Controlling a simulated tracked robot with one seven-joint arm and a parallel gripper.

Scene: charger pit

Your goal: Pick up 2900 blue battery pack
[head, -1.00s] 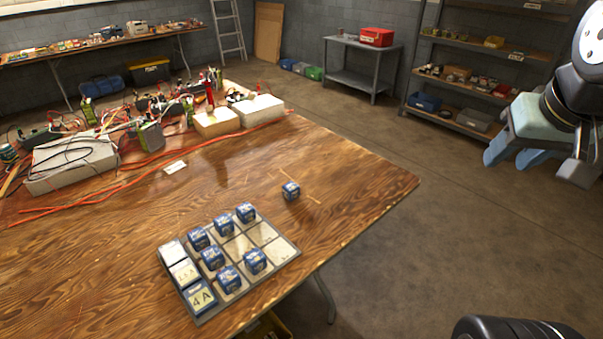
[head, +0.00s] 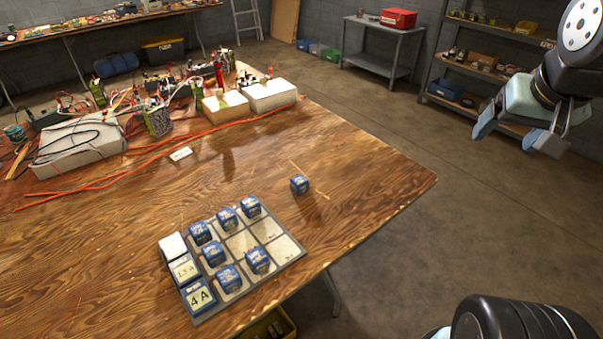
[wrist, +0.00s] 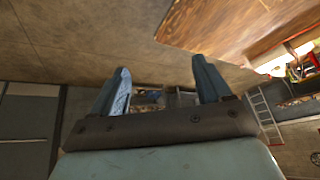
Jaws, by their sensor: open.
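A blue battery pack (head: 299,184) stands alone on the wooden table, right of the sorting tray. Several similar blue packs, such as this one (head: 257,260), sit in cells of the grey tray (head: 290,262). Their printed numbers are too small to read, so I cannot tell which pack is the 2900. My gripper (head: 514,136) is open and empty at the upper right, off the table's right edge and far from the packs. In the wrist view my gripper (wrist: 163,82) shows two separated blue fingers with nothing between them; no pack shows there.
The tray has label blocks, including "4 A" (head: 199,297), along its left side. Chargers, cables and white boxes (head: 80,146) crowd the table's far left. A small white card (head: 180,154) lies nearby. Metal shelves (head: 480,60) stand behind my gripper.

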